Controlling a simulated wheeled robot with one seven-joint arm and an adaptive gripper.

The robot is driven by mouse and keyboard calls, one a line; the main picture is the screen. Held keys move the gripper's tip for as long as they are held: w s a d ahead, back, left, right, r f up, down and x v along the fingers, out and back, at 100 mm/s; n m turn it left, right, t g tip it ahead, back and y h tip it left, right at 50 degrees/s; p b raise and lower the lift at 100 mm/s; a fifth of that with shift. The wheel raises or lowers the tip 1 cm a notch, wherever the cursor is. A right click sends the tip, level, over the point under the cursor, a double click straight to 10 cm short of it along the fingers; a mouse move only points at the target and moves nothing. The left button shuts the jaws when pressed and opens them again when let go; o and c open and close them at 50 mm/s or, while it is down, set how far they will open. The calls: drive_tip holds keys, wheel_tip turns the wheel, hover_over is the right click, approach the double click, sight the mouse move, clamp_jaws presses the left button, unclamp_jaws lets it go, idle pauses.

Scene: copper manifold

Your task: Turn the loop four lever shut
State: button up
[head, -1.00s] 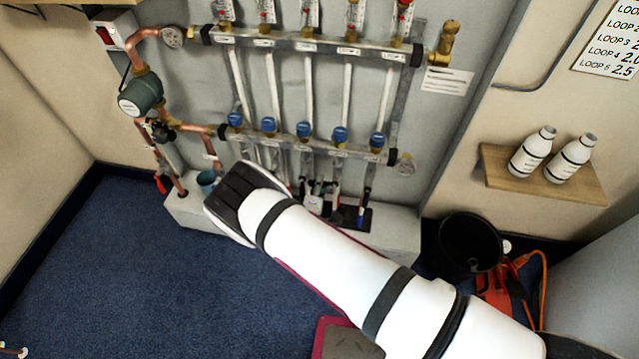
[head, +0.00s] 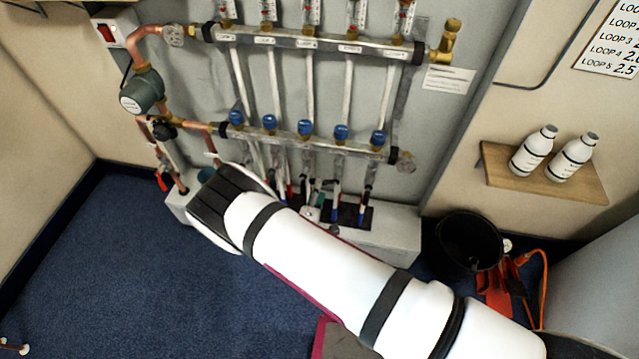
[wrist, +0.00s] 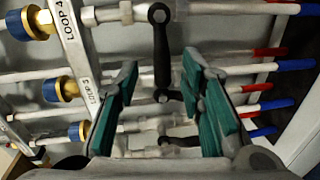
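In the wrist view a black lever (wrist: 161,48) pivots at a round bolt on a pipe at the top, in line with the LOOP 4 label (wrist: 66,24). It points down the picture, across the pipe, and its lower end reaches between my fingertips. My gripper (wrist: 163,88) is open, with one green-padded finger on each side of the lever's lower end. I cannot tell whether either finger touches it. In the head view my arm hides most of the loop levers, and only a small teal part of my gripper (head: 319,185) shows.
Neighbouring levers and pipes sit close below in the wrist view. The head view shows the manifold's lower bar (head: 270,139) with blue caps, a wooden shelf (head: 520,178) with two white bottles, and a black bucket (head: 468,243). The blue carpet (head: 130,270) at left is clear.

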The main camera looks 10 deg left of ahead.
drive_tip(key=s+r, duration=0.1)
drive_tip(key=s, duration=0.6)
drive_tip(key=shift+s+a, duration=0.1)
